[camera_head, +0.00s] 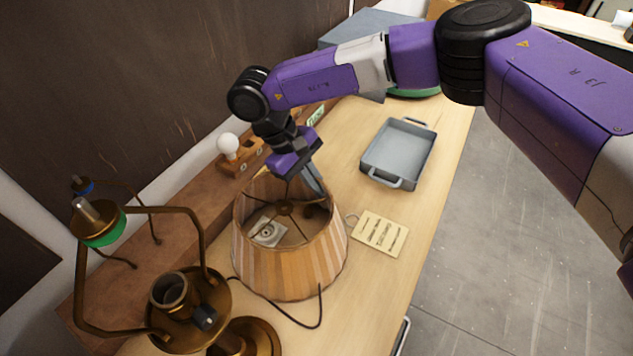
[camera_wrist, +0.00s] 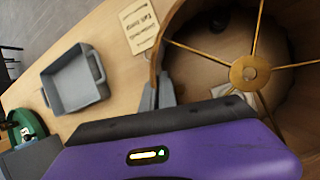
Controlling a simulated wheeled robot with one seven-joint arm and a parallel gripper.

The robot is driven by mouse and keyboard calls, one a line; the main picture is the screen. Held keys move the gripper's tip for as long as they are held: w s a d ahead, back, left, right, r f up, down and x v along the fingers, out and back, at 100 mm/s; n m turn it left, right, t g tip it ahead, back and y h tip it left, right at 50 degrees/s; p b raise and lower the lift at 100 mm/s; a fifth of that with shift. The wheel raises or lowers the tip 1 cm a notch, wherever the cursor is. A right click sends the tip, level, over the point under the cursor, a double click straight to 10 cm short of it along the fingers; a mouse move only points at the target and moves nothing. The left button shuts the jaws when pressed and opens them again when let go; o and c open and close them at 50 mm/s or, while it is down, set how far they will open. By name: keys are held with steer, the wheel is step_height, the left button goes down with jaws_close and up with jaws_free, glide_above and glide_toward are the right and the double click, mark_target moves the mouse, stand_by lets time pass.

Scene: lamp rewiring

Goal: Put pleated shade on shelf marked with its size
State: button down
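The pleated shade (camera_head: 290,258), tan with brown stripes, stands upright on the wooden table, its narrower open end up. Its brass spider ring and spokes show inside, and in the wrist view the shade (camera_wrist: 195,75) fills the right side. My gripper (camera_head: 316,182) is at the shade's far right rim. In the wrist view its two grey fingers (camera_wrist: 160,92) lie close together on either side of the rim, seemingly shut on it. I cannot tell if the shade is lifted at all. No shelf with a size mark is clearly in view.
A printed card (camera_head: 380,233) lies right of the shade, with a grey tray (camera_head: 397,153) behind it. A brass lamp frame (camera_head: 180,300) stands front left, with a dark cord near the shade. A white bulb (camera_head: 228,144) sits on a wooden block at the wall.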

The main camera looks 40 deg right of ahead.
steer(key=c, duration=2)
jaws_free()
steer(key=shift+f, duration=0.1)
steer(key=o, duration=0.3)
